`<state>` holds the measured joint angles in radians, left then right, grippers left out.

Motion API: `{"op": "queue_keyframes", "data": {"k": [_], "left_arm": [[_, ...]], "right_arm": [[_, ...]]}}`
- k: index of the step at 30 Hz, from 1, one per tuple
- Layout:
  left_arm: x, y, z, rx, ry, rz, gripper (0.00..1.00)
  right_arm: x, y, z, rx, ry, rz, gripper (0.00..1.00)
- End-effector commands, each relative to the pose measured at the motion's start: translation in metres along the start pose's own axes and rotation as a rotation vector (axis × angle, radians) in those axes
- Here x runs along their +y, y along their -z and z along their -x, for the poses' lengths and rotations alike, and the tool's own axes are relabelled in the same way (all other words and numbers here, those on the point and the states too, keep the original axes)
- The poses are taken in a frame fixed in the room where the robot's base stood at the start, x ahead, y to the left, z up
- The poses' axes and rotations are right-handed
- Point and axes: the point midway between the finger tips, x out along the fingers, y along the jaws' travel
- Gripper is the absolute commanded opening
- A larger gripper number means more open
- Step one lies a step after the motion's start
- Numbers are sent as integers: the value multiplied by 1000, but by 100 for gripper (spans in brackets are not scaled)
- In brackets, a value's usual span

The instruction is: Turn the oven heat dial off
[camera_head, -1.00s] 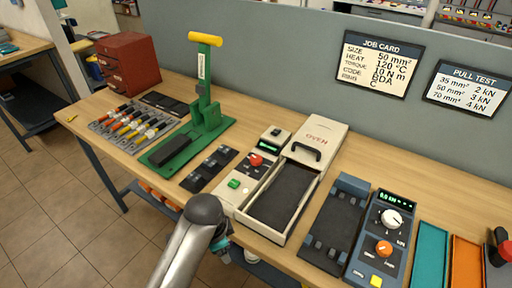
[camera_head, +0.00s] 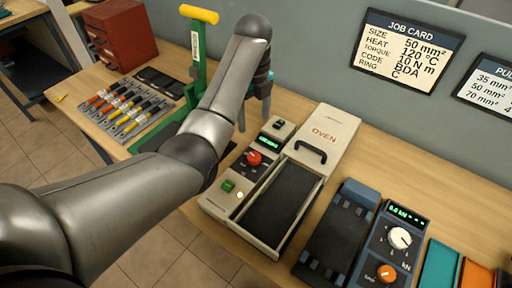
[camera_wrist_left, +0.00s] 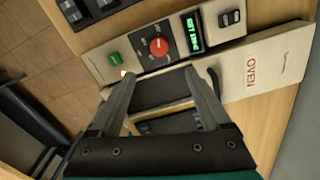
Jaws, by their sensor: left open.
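The oven (camera_head: 330,135) is a cream box with a dark tray area (camera_head: 280,205) and a control panel on its left side. Its red heat dial (camera_head: 254,158) sits on the panel below a small green display (camera_head: 269,142). A green button (camera_head: 228,186) is nearer the front. In the left wrist view the red dial (camera_wrist_left: 158,46) is above and beyond the fingertips, between the green button (camera_wrist_left: 114,58) and the lit display (camera_wrist_left: 191,31). My left gripper (camera_wrist_left: 160,76) is open and empty, over the oven and apart from the dial. My right gripper is not in view.
A green press (camera_head: 196,50) with a yellow handle and a tool rack (camera_head: 125,108) stand to the left. A dark fixture (camera_head: 338,232) and a blue tester with dials (camera_head: 392,245) are to the right. A job card (camera_head: 407,50) hangs behind.

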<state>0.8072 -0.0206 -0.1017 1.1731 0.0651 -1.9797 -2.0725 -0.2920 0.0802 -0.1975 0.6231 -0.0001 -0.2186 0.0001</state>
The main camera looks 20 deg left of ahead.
Motion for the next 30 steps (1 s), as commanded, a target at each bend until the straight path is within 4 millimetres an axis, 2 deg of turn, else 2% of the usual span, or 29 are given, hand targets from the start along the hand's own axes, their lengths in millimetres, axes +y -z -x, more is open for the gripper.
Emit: {"op": "queue_keyframes", "data": {"k": [7,18,24,30], "left_arm": [[1,2,-46,4,-4,1,81],[1,1,-122,2,-1,2,81],[0,0,-143,0,0,2,81],[0,0,-148,-2,2,2,81]], "right_arm": [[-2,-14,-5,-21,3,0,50],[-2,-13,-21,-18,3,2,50],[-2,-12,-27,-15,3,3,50],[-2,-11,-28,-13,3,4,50]]}}
